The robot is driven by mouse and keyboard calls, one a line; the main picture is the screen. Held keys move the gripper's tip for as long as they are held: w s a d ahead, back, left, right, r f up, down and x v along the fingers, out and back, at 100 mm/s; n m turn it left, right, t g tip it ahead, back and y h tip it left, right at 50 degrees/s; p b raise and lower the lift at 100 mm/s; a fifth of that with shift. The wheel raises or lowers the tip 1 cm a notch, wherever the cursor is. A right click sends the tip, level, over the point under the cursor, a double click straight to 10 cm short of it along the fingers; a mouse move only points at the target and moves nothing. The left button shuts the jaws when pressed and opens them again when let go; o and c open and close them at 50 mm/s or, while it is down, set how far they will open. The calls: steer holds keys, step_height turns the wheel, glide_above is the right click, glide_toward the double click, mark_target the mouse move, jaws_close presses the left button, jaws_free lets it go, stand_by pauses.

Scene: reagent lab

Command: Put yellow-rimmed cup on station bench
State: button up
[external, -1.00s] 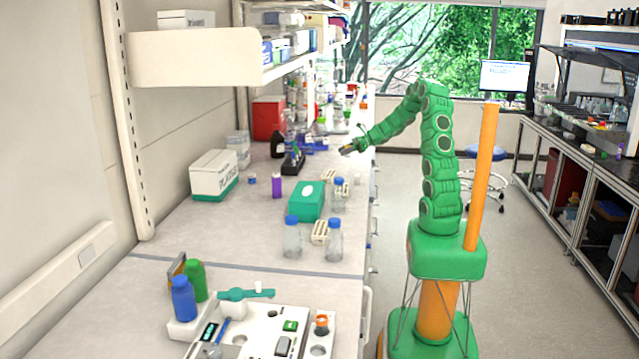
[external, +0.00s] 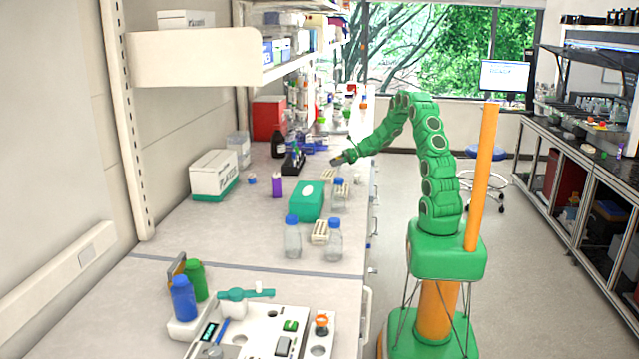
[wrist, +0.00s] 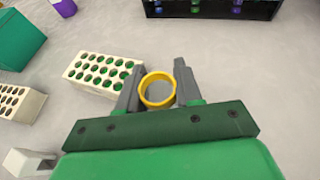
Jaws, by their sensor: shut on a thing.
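The yellow-rimmed cup (wrist: 158,90) is between the two grey fingers of my gripper (wrist: 157,92) in the wrist view, seen from above with its rim facing the camera. My gripper is shut on it. In the external view my gripper (external: 338,161) is over the right part of the long bench (external: 220,230), near its front edge. The cup is too small to make out there. I cannot tell whether the cup touches the bench surface.
A white perforated rack (wrist: 103,72) is just left of the gripper, with a second rack (wrist: 22,99) and a green box (wrist: 18,40) farther left. A dark rack (wrist: 212,8) stands beyond. Blue-capped bottles (external: 334,240) stand nearer the external camera. Bare bench lies right of the cup.

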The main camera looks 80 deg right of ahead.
steer(key=shift+f, duration=0.9)
steer(key=shift+f, duration=0.1)
steer(key=o, duration=0.7)
steer(key=shift+o, duration=0.2)
